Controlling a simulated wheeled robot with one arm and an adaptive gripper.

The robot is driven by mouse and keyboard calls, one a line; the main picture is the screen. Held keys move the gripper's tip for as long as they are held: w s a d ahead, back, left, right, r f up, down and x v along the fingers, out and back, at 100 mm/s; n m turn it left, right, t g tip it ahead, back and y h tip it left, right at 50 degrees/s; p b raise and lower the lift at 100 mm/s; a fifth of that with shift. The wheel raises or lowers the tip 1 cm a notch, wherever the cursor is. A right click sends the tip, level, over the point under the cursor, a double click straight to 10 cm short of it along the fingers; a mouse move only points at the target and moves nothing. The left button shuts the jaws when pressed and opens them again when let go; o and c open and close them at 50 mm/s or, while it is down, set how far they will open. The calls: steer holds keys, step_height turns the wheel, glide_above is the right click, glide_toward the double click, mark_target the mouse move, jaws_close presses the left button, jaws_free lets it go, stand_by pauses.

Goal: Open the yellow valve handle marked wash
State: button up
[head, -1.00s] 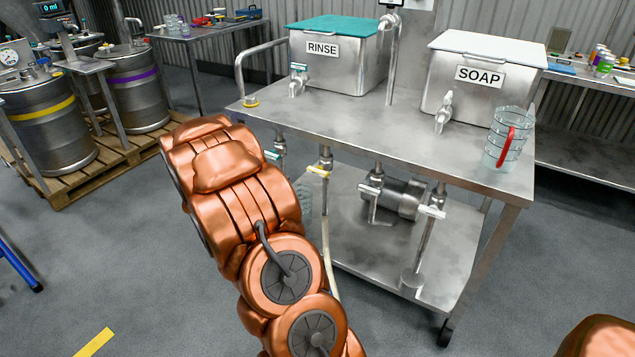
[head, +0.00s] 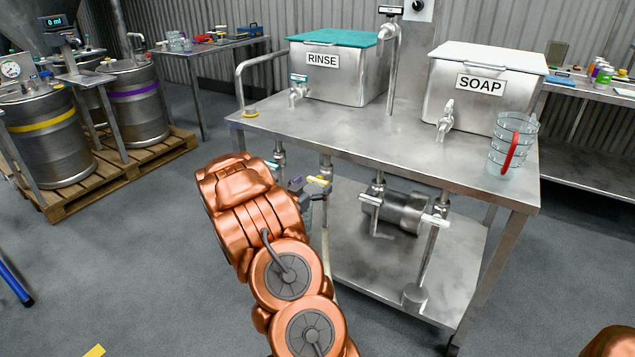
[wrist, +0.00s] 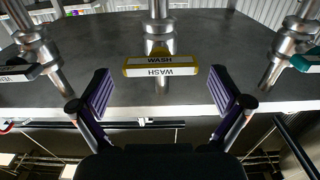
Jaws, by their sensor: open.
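The yellow valve handle (wrist: 162,66) marked WASH is in the middle of the wrist view, lying crosswise on its metal pipe, its label upside down. In the head view the yellow handle (head: 318,181) shows small under the front edge of the table, partly hidden by my gripper. My gripper (wrist: 160,95) is open, with one purple-padded finger on each side of the handle in the picture. No contact shows between the fingers and the handle. In the head view my gripper (head: 307,193) is beside the handle, mostly behind my copper arm.
A teal-handled valve (wrist: 306,60) is to the right and a dark-handled one (wrist: 20,72) to the left in the wrist view. The steel table (head: 400,140) carries the rinse tank (head: 335,75), soap tank (head: 478,90) and a jug (head: 513,145). A pump (head: 395,208) sits on the lower shelf.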

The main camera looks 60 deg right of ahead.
steer(key=shift+d, duration=1.15)
steer(key=shift+c, duration=0.3)
steer(key=c, duration=1)
